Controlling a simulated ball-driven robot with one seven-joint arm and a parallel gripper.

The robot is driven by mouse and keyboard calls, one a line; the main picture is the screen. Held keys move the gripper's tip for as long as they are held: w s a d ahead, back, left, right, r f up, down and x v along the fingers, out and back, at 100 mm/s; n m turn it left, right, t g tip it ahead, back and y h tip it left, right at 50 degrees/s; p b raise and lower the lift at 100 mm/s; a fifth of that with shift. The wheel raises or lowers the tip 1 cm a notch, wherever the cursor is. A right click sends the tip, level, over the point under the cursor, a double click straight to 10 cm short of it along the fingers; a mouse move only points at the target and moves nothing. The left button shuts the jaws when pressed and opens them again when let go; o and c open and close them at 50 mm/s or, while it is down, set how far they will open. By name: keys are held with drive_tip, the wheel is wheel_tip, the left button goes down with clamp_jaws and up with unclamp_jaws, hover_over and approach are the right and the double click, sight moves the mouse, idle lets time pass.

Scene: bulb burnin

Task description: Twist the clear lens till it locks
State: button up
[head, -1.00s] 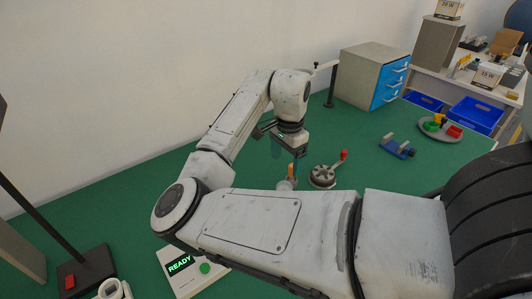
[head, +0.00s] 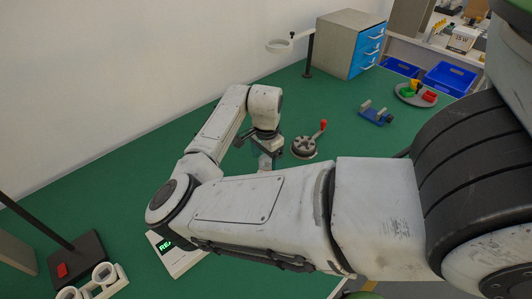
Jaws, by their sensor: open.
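My gripper (head: 266,158) is open and points down over the green bench, just left of a round grey fixture (head: 304,148) with a red-tipped lever. A small pale object (head: 264,166) shows at its fingertips, mostly hidden by my arm. I cannot tell whether it is the clear lens or whether the fingers touch it. I cannot make out the clear lens anywhere else. A white box with a green lit display (head: 165,246) sits at the lower left, partly covered by my arm.
A ring on a black post (head: 308,55) stands near a blue-drawered cabinet (head: 345,50). A blue clamp (head: 376,116) and a round tray (head: 432,103) with coloured pieces lie right. A black stand (head: 90,250) and white round holders (head: 105,280) are lower left. Green bench between is clear.

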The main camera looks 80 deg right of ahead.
drive_tip(key=c, duration=1.1)
drive_tip(key=shift+m, duration=1.5)
drive_tip(key=shift+f+m+b, duration=0.1)
drive_tip(key=shift+m+b, duration=0.4)
drive_tip(key=shift+m, duration=0.4)
drive_tip(key=o, duration=1.1)
